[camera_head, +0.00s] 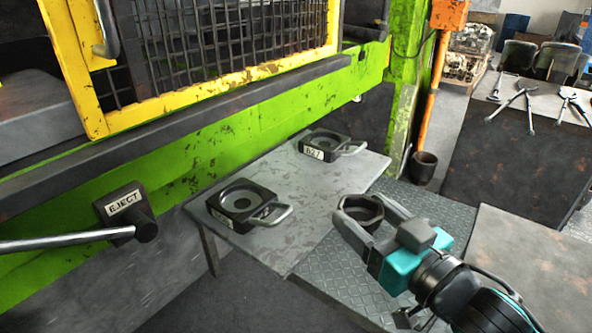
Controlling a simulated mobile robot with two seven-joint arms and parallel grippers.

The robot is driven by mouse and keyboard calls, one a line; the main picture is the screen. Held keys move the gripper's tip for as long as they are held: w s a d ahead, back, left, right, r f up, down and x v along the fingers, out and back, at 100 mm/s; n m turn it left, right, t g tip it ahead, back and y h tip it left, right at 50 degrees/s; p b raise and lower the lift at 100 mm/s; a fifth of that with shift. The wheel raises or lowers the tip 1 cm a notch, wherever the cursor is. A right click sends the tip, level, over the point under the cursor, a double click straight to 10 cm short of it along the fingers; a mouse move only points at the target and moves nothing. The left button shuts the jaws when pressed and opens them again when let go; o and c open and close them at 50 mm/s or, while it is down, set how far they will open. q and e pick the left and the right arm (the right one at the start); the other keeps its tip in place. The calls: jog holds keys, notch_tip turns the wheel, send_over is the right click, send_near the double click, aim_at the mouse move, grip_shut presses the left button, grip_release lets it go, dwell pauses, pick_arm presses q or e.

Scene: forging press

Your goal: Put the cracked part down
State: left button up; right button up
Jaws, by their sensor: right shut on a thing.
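My right gripper (368,222) is shut on a dark ring-shaped part (361,206), with one finger on each side of it. The part is at the right front of the grey metal table (300,225), seemingly above the table edge and the tread-plate floor; its height is hard to judge. No crack can be made out on it. Two dark square blocks with round recesses, labels and loop handles sit on the table: a nearer one (236,203) at the left and a farther one (322,143) at the back. My left gripper is not in view.
A green press with a yellow mesh guard (225,85) stands behind the table. An EJECT box (127,212) with a lever bar is at the left. A brown-grey surface (530,265) is at the right. Tongs (520,100) lie on a far bench. The table between the blocks is clear.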

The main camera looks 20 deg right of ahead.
aim_at(350, 204)
jog(key=b+x, duration=0.1)
jog(key=b, duration=0.1)
jog(key=b+x, duration=0.2)
jog(key=shift+w+f, duration=0.2)
jog(key=shift+w, duration=0.05)
jog(key=x, duration=0.4)
jog(key=shift+r+b, duration=0.3)
jog(key=shift+b, duration=0.05)
jog(key=x, duration=0.8)
jog(key=shift+w, duration=0.35)
jog(key=shift+w+a+f+b, duration=0.15)
jog(key=shift+w+f+b, duration=0.1)
jog(key=shift+b, duration=0.1)
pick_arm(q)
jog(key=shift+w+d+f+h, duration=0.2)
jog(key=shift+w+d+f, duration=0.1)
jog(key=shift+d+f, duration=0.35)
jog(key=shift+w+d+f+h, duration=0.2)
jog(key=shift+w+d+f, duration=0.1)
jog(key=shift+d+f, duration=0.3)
pick_arm(e)
jog(key=shift+s+f, duration=0.1)
jog(key=shift+f, duration=0.05)
